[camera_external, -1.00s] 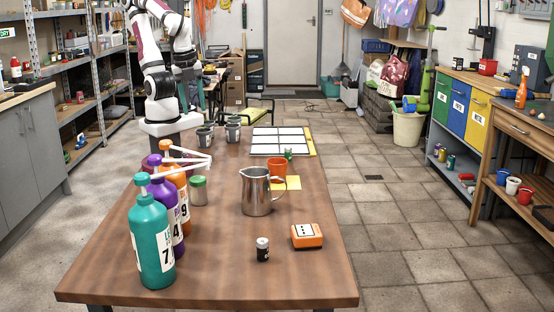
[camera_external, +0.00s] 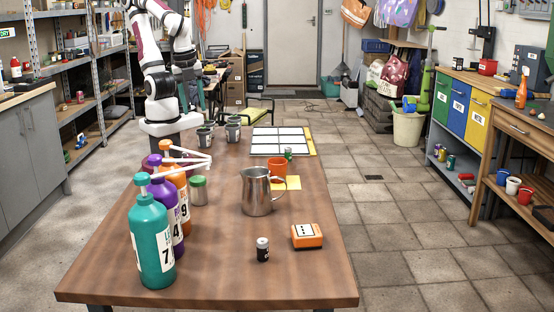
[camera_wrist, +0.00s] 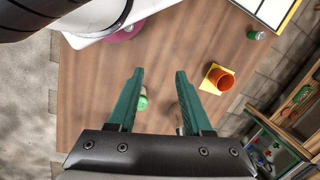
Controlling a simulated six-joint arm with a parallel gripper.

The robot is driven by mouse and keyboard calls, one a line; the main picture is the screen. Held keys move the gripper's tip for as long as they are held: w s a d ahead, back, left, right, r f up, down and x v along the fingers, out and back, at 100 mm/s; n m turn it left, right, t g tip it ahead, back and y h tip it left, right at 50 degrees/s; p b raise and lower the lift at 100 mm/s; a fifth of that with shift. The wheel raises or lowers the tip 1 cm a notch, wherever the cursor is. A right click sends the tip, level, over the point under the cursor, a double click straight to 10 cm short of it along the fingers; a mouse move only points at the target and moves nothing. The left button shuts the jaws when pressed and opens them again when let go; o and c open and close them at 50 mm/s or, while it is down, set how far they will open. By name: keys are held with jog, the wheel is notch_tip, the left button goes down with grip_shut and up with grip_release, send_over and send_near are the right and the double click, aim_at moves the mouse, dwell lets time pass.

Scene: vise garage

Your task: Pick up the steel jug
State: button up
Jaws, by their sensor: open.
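The steel jug (camera_external: 257,192) stands upright on the wooden table in the external view, with its handle to the right. My gripper (camera_wrist: 158,72) is open and empty in the wrist view, its two green fingers spread above the table. In that view the jug is mostly or wholly hidden; a small pale metallic bit shows beside the right finger, and I cannot tell if it is the jug. In the external view my arm is at the far left end of the table, well away from the jug.
An orange cup (camera_external: 278,167) stands just behind the jug on a yellow sheet. A green-lidded jar (camera_external: 198,190) and several pump bottles (camera_external: 152,240) stand to its left. A dark small can (camera_external: 262,249) and an orange box (camera_external: 307,236) are in front.

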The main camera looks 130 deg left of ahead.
dwell(0.4)
jog(key=shift+c, duration=0.8)
jog(key=w+d+n+g+h, duration=0.2)
jog(key=w+n+h, duration=0.2)
jog(key=w+n, duration=0.25)
jog(key=n+t+h, duration=0.3)
jog(key=n+h, duration=0.5)
jog(key=n, duration=0.7)
send_near(264, 191)
jog(key=s+d+r, duration=0.3)
jog(key=s+r, duration=0.3)
jog(key=s, duration=0.2)
jog(key=w+a+f+n+t+h, duration=0.1)
jog(key=w+a+f+n+t, duration=0.5)
jog(key=a+n, duration=0.35)
jog(key=x, duration=1)
jog(key=f+x, duration=0.1)
jog(key=x, duration=0.4)
jog(key=shift+s+a+f, duration=0.1)
grip_shut()
